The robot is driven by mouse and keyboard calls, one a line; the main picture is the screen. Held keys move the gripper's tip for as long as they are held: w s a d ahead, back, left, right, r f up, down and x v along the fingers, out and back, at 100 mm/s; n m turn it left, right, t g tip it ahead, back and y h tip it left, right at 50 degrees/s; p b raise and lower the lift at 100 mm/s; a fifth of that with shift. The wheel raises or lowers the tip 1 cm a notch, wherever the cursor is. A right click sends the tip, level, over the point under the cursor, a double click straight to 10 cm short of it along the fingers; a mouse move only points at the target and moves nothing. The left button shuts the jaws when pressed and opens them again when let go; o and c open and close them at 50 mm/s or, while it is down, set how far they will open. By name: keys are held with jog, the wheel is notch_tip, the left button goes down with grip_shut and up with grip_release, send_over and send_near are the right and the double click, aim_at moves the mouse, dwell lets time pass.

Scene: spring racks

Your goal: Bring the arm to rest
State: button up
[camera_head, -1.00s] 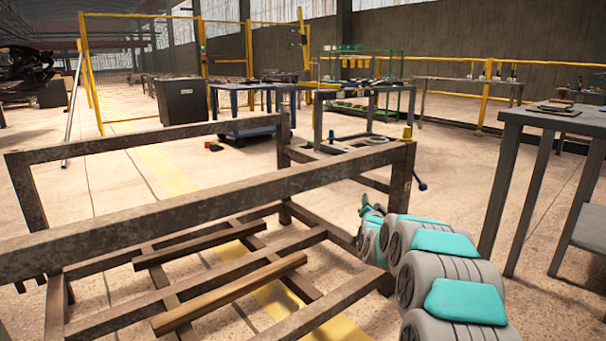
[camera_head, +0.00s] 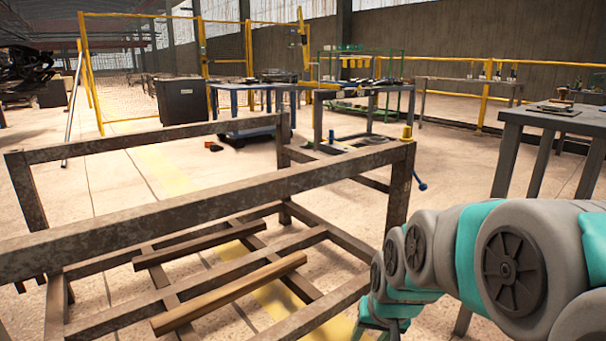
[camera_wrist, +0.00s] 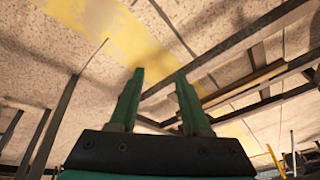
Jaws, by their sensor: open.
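My gripper (camera_wrist: 160,78) shows in the wrist view with its two green fingers apart and nothing between them. Beyond the fingers are the floor, a yellow floor stripe and dark metal bars. In the head view my grey and teal arm is at the lower right, bent downward beside the right end of the rusty metal rack (camera_head: 230,200). The end of the arm is low, near the bottom edge of that view, and the fingers are not clearly seen there. I cannot tell how close the arm is to the rack.
A grey table (camera_head: 540,118) stands at the right, behind my arm. A dark cabinet (camera_head: 182,101), a blue table (camera_head: 240,125) and a green shelf (camera_head: 365,70) stand farther back. A yellow fence (camera_head: 88,75) rises at the back left. Open floor (camera_head: 450,160) lies between rack and grey table.

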jog(key=s+d+f+n+g+h, duration=0.1)
jog(key=s+g, duration=0.2)
jog(key=s, duration=0.9)
jog(key=s+d+n+g, duration=0.1)
jog(key=s+d+g, duration=0.1)
jog(key=s, duration=1.1)
notch_tip(320, 180, up, 12)
jog(key=p, duration=1.2)
jog(key=shift+w+a, duration=0.15)
jog(key=shift+a, duration=0.1)
